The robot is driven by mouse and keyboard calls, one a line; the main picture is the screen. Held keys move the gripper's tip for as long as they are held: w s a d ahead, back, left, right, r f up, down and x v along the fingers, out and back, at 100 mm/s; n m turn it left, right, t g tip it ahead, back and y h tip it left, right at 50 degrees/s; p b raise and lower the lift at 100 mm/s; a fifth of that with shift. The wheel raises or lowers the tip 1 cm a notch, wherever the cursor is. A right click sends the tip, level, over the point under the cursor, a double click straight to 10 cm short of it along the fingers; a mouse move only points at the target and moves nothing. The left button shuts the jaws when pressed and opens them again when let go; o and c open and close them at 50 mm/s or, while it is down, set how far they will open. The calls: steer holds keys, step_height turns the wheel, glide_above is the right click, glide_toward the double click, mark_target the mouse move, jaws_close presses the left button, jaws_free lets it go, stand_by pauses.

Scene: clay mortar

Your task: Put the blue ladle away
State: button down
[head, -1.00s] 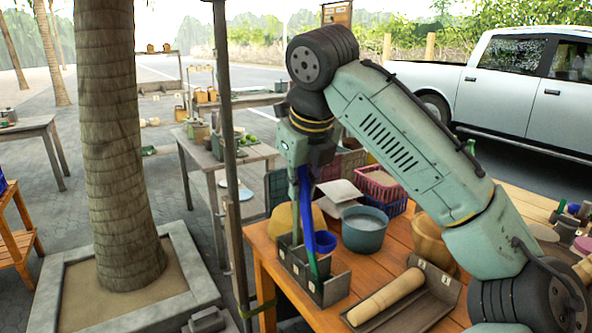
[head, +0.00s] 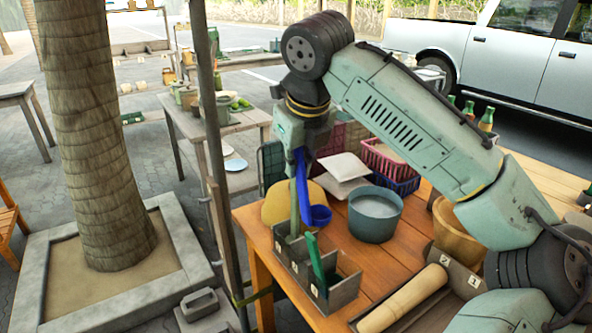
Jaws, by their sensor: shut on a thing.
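The blue ladle (head: 303,190) hangs from my gripper (head: 298,153), which is shut on the upper part of its handle. The ladle is nearly upright with its bowl (head: 320,215) at the bottom right. It appears above the far part of a grey rack (head: 345,294) with several compartments and labels on its front. I cannot tell whether the ladle touches the rack. A green utensil (head: 316,262) leans in a compartment nearer the front. A thin pale green upright shape stands just left of the ladle. The fingertips are partly hidden.
A teal pot (head: 374,225) and a yellow rounded thing (head: 277,208) stand close to the ladle on the wooden table (head: 405,263). A rolling pin (head: 403,300) lies in a tray in front. A pole (head: 212,170) rises left of the table edge.

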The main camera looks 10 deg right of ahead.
steer(key=shift+w+f, duration=0.2)
steer(key=shift+f, duration=0.25)
steer(key=shift+s+f+b, duration=0.1)
steer(key=shift+f+b, duration=0.35)
steer(key=shift+b, duration=0.25)
step_height(320, 180, down, 12)
steer(key=b, duration=0.8)
steer(key=shift+f, duration=0.2)
steer(key=c, duration=1.7)
jaws_free()
steer(key=shift+o, duration=0.2)
